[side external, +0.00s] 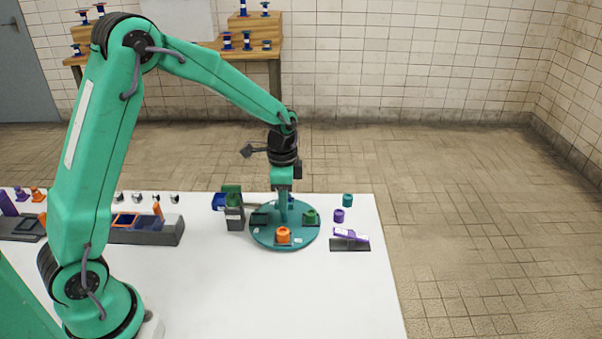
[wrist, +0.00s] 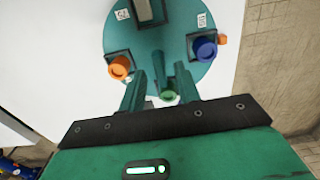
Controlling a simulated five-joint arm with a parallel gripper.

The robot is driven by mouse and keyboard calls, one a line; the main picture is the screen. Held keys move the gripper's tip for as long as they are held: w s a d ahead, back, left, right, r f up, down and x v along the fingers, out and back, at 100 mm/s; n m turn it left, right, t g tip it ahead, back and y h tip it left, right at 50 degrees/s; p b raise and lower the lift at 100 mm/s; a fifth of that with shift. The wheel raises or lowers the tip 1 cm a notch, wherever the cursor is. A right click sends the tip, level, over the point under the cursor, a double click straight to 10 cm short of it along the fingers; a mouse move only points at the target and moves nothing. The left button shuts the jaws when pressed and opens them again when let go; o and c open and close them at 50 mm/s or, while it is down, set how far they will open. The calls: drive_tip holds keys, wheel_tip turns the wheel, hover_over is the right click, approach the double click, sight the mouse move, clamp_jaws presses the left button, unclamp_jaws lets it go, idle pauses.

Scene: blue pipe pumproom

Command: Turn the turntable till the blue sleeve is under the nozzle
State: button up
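The turntable (side external: 262,235) is a teal disc on the white table, with pads around its rim. In the wrist view the blue sleeve (wrist: 205,49) sits on its right pad. The orange sleeve (wrist: 119,67) is on the left pad, the green sleeve (wrist: 168,94) on the near pad, and the far pad (wrist: 150,12) looks empty. My gripper (wrist: 160,82) points down over the disc's middle. Its fingers stand apart, with a teal post (wrist: 158,72) between them and gaps showing. A dark grey post with a green top (side external: 234,212) stands left of the disc; I cannot make out the nozzle for certain.
Right of the disc are a teal ring (side external: 348,200), a purple ring (side external: 339,215) and a dark stand with a purple piece (side external: 350,238). A grey tray (side external: 150,233) lies left. The front table is clear.

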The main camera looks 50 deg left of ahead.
drive_tip(key=shift+f, duration=0.4)
drive_tip(key=shift+c, duration=0.2)
clamp_jaws()
